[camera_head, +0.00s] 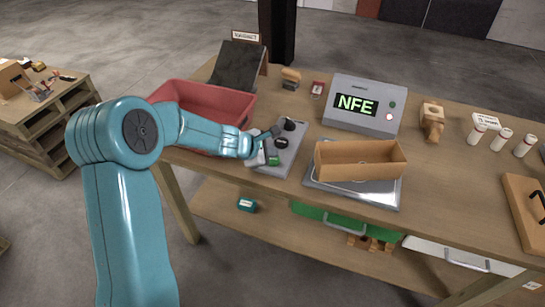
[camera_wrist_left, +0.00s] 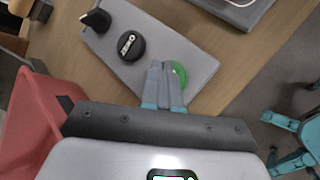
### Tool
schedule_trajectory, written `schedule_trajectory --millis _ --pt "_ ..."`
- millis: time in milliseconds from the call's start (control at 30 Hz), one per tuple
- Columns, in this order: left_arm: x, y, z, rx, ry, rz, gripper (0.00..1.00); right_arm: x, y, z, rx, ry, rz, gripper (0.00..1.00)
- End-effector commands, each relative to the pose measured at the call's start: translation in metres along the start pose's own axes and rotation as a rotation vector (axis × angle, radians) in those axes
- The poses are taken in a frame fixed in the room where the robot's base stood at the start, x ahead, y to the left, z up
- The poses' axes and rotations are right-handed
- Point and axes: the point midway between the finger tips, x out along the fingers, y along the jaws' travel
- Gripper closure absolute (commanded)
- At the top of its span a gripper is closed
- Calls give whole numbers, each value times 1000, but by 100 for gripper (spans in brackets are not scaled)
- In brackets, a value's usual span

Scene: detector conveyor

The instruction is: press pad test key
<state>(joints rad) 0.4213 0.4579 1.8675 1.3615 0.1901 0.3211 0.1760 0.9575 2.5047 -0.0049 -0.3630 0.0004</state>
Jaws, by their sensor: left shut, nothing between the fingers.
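A grey pad (camera_head: 288,160) lies on the table right of the red bin. In the head view the black button (camera_head: 281,143) sits near the pad's middle. My left gripper (camera_head: 268,151) is over the pad's near left part. In the left wrist view its fingers (camera_wrist_left: 164,68) are shut and empty, with the tips beside the green key and partly covering it. I cannot tell whether they touch it. My right gripper is not in view.
The red bin (camera_head: 218,97) stands left of the pad. A cardboard-coloured tray (camera_head: 360,172) sits on a metal plate (camera_head: 385,195) to the right. Behind it is a grey box with an NFE display (camera_head: 389,101). Small white cylinders (camera_head: 503,139) stand far right.

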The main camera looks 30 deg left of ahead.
Motion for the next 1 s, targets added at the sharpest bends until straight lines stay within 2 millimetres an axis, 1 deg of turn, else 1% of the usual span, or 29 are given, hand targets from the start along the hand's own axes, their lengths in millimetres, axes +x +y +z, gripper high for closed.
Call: schedule_trajectory --millis 33,100,433,533,1000 --pt "-4 3 3 1 0 0 100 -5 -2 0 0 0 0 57" --pt "-6 5 5 1 0 0 100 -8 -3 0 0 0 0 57" --pt "-6 5 5 1 -1 1 100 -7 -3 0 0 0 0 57" --pt "-9 7 7 1 -1 1 100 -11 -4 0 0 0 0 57" --pt "-41 30 30 1 -1 1 100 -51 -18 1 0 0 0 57"
